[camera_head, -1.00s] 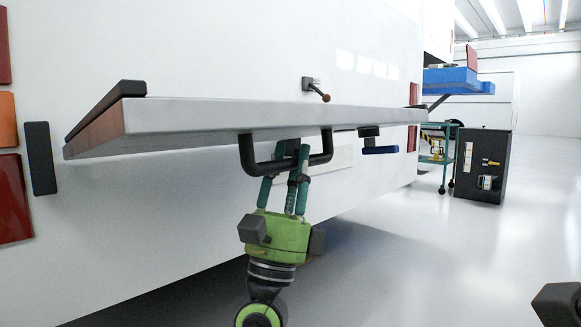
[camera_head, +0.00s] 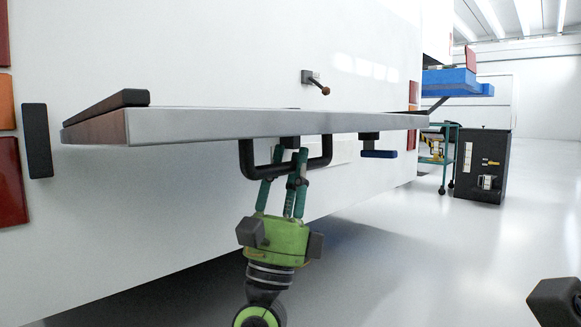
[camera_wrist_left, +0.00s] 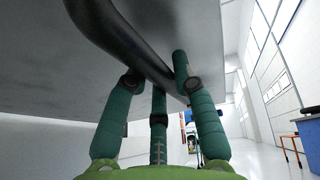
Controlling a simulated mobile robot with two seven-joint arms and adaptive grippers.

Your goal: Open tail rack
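The tail rack (camera_head: 215,123) is a light grey panel standing out from the white rear wall, seen nearly edge-on. A black U-shaped handle (camera_head: 246,160) hangs under its front edge. In the left wrist view the handle (camera_wrist_left: 138,48) runs diagonally between my fingers, under the grey panel. My left gripper (camera_head: 285,165), green with teal fingers, reaches up from below with its fingers closed around the handle's bar. The exact contact is partly hidden. A dark block of mine shows at the lower right edge; no right fingers show.
A small lever with a brown knob (camera_head: 325,90) sits on the wall above the rack. A blue-handled latch (camera_head: 378,153) hangs under its right part. A green trolley (camera_head: 437,150) and a dark cabinet (camera_head: 482,165) stand back right. The floor at right is clear.

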